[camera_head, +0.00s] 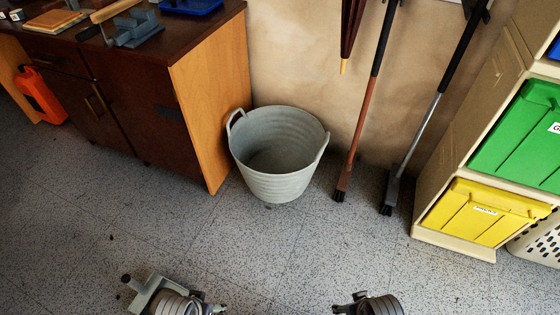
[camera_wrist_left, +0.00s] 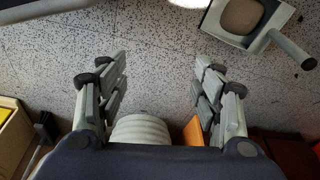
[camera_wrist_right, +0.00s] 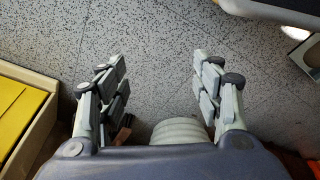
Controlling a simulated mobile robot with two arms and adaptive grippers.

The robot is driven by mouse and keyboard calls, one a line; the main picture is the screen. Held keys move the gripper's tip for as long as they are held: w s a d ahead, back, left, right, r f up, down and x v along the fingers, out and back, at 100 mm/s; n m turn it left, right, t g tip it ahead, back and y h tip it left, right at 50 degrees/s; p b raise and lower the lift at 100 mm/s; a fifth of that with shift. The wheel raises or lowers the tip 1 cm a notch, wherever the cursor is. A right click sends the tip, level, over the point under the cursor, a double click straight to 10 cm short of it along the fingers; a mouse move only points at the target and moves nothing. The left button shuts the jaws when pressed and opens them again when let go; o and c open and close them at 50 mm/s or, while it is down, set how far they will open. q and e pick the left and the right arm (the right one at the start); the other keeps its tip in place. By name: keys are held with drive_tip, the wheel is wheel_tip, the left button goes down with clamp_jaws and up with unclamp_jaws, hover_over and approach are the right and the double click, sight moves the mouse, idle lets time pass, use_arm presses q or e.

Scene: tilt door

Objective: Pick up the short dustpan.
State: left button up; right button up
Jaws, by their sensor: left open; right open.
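The short dustpan (camera_head: 150,292) is grey and lies on the floor at the bottom left of the head view, its stubby handle pointing left. It also shows at the top right of the left wrist view (camera_wrist_left: 274,13), with a tan patch in its pan. A bit of it seems to show at the right edge of the right wrist view (camera_wrist_right: 300,58). My left gripper (camera_wrist_left: 160,75) is open and empty, beside the dustpan and apart from it. In the head view my left arm partly covers the pan. My right gripper (camera_wrist_right: 160,75) is open and empty over bare floor.
A grey bucket (camera_head: 285,187) stands by the wall. A wooden cabinet (camera_head: 205,100) is at left, with a red-orange container (camera_head: 42,97) beyond. Two long-handled brushes (camera_head: 362,120) (camera_head: 440,98) lean on the wall. Shelving with a yellow bin (camera_head: 480,212) is at right.

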use_arm(q)
drive_tip(key=shift+s+a+f, duration=0.1)
drive_tip(key=shift+s+f, duration=0.05)
drive_tip(key=shift+s, duration=0.15)
drive_tip(key=c, duration=0.3)
drive_tip(key=shift+c, duration=0.6)
